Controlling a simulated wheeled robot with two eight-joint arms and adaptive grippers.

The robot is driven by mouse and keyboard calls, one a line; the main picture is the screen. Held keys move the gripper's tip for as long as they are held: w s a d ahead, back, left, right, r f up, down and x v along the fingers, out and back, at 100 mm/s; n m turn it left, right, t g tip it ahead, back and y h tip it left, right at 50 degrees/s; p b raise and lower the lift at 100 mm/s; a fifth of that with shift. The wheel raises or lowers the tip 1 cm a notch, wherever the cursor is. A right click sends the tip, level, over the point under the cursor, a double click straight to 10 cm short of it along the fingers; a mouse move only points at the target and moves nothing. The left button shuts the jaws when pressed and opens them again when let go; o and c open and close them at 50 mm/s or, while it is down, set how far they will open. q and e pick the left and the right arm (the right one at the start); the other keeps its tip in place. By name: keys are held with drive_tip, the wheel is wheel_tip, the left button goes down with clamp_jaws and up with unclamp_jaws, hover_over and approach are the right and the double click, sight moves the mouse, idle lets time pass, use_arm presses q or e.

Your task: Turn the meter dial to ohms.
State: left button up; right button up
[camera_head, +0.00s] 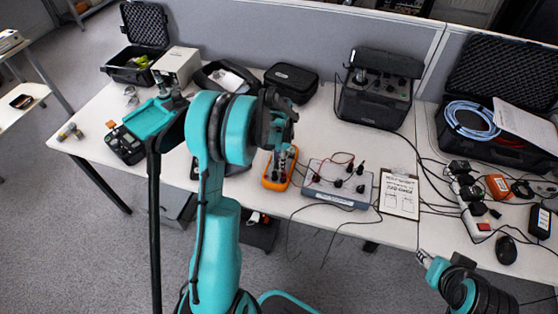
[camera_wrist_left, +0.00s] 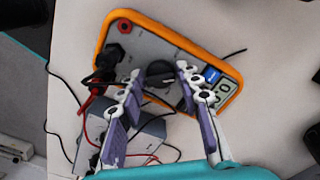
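The orange-rimmed meter (camera_head: 269,184) lies on the table in the head view, partly hidden under my left gripper (camera_head: 282,154). In the left wrist view the meter (camera_wrist_left: 150,45) shows its grey face, a black round dial (camera_wrist_left: 159,73) and a small display (camera_wrist_left: 226,87). My left gripper (camera_wrist_left: 159,72) is open, with one fingertip on each side of the dial. Small gaps seem to show between fingertips and dial; contact is unclear. The dial's setting cannot be read. My right gripper (camera_head: 422,257) is at the lower right, too small to judge.
A grey box with black knobs (camera_head: 338,186) stands right of the meter, with red and black leads (camera_wrist_left: 86,103) running at the meter's jack end. A clipboard (camera_head: 399,195), power strip (camera_head: 470,206) and black mouse (camera_head: 506,250) lie further right. Black cases line the back.

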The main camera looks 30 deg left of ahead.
use_arm(q)
drive_tip(key=shift+o, duration=0.6)
wheel_tip(320, 180, up, 12)
idle(0.4)
